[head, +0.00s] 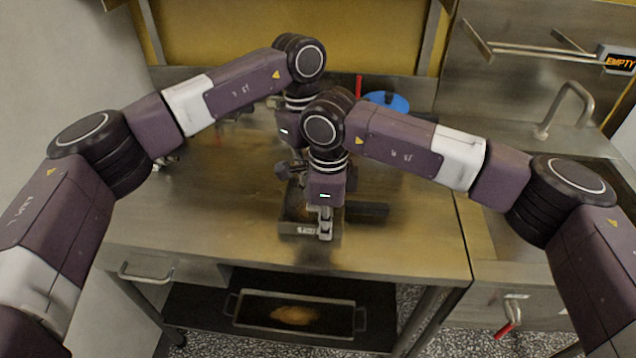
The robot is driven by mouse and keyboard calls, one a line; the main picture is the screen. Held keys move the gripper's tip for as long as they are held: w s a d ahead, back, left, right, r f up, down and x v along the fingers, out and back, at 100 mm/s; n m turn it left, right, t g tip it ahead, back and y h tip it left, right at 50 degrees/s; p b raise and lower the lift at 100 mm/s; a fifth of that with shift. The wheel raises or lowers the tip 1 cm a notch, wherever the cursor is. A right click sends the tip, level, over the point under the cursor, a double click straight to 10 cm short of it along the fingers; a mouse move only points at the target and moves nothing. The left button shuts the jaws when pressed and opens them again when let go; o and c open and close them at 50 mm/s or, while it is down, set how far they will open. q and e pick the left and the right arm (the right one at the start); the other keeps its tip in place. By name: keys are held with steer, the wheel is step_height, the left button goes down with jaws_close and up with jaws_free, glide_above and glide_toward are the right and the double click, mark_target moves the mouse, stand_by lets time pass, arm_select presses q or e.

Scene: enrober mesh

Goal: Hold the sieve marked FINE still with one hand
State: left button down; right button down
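A small square metal frame (287,229), which looks like a sieve, sits on the steel table near its front edge. A small label is on its front wall; its lettering is too small to read. A dark handle-like bar (367,211) lies at its right. My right gripper (325,228) points down at the frame's front right corner, its fingers close together at the wall. Whether they grip it cannot be told. My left gripper (287,170) is behind, partly hidden by my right arm; its fingers are unclear. The inside of the frame is largely hidden.
The steel table (210,215) is clear at front left and front right. A blue round object (386,101) stands at the back. A sink with a tap (570,105) is at right, under an EMPTY sign (619,61). A tray (295,328) sits on the shelf below.

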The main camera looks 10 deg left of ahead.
arm_select(q)
steer(key=shift+a, duration=1.15)
steer(key=shift+d+f, duration=0.2)
steer(key=shift+d, duration=2)
steer(key=shift+a+r, duration=0.15)
steer(key=shift+a, duration=2.1)
steer(key=shift+w+r, duration=0.1)
step_height(320, 180, up, 6)
